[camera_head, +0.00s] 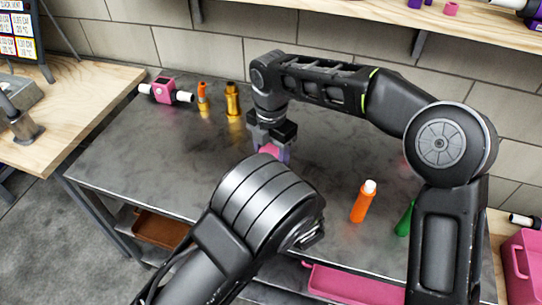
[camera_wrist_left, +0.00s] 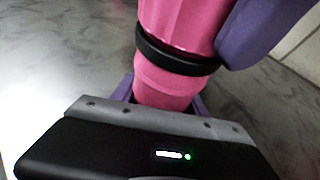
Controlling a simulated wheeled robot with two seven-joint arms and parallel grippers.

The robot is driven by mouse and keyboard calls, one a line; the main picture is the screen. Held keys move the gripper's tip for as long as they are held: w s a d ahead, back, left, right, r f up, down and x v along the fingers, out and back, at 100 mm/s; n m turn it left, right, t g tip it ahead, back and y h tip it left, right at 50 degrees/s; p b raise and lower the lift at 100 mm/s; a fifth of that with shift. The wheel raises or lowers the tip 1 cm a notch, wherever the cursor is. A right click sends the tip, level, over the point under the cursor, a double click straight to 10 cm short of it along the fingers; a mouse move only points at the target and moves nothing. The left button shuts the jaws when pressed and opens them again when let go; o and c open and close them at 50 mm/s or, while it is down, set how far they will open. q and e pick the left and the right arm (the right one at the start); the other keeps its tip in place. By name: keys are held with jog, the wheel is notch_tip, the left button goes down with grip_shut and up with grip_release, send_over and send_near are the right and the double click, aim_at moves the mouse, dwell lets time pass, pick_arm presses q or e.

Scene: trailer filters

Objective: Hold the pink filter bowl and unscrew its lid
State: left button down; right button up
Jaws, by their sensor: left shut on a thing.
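The pink filter bowl (camera_wrist_left: 168,82) has a black ring around it and a wider pink part beyond the ring in the left wrist view. My left gripper (camera_wrist_left: 162,96) is shut on its near part, with purple fingers on both sides. A purple finger of my right gripper (camera_head: 272,148) lies against the wider pink part at the upper right of the wrist view. In the head view, my right gripper points down at a pink patch (camera_head: 268,150), and my left arm hides the rest of the filter and my left gripper. The right gripper's second finger is hidden.
On the dark table (camera_head: 130,150) stand a pink filter housing (camera_head: 164,90), a small orange part (camera_head: 202,97), a gold cylinder (camera_head: 232,99) and an orange bottle (camera_head: 362,203). A green item (camera_head: 404,222) is partly behind my right arm. The table's left part is clear.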

jog(key=shift+r, duration=0.2)
dwell(0.6)
jog(key=shift+r, duration=0.9)
jog(key=shift+r, duration=2)
pick_arm(q)
jog(key=c, duration=0.5)
grip_release()
